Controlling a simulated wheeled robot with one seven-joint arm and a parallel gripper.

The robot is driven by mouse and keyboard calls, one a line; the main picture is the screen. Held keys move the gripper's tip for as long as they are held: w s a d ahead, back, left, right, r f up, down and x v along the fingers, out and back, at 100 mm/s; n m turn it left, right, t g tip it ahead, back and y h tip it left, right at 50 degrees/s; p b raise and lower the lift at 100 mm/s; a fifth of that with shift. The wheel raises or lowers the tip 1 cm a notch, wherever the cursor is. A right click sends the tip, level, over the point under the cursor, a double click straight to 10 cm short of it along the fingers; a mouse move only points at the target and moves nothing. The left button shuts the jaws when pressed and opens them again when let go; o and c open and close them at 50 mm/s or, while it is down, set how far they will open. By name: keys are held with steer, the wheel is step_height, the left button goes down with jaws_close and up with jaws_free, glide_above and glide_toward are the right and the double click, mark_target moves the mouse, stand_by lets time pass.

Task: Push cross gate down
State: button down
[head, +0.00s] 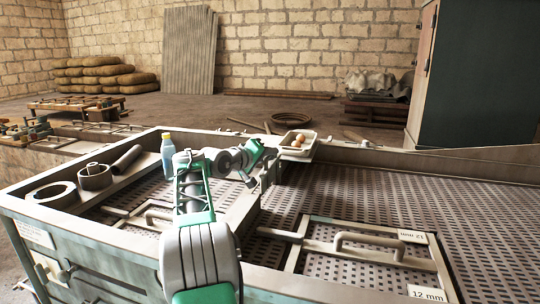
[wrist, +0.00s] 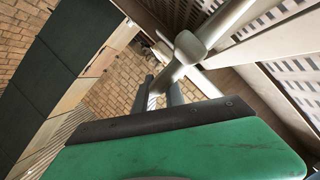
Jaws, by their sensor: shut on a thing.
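My gripper (head: 257,178) is at the divider between the two perforated bays in the head view, near its far end. In the wrist view my gripper (wrist: 162,88) has its fingers shut on a pale grey handle bar (wrist: 188,48) with a rounded joint. The bar looks like part of the cross gate, but its link to the gate is unclear. In the head view the cross gate (head: 246,207) seems to be the upright plate between the bays; my arm hides part of it.
A framed screen panel (head: 365,241) with a handle and "12 mm" labels lies in the right bay. A blue bottle (head: 168,152) and grey rings (head: 95,176) stand on the left ledge. A tray (head: 308,139) with eggs sits on the far rim. The right bay's far area is clear.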

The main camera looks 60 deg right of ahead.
steer(key=shift+f+b, duration=0.6)
steer(key=shift+f, duration=0.8)
steer(key=c, duration=1.7)
jaws_free()
steer(key=shift+a, duration=0.1)
steer(key=b+v, duration=0.1)
steer(key=v, duration=0.6)
steer(key=shift+a, duration=0.35)
steer(key=shift+w+r, duration=0.1)
steer(key=shift+r, duration=0.05)
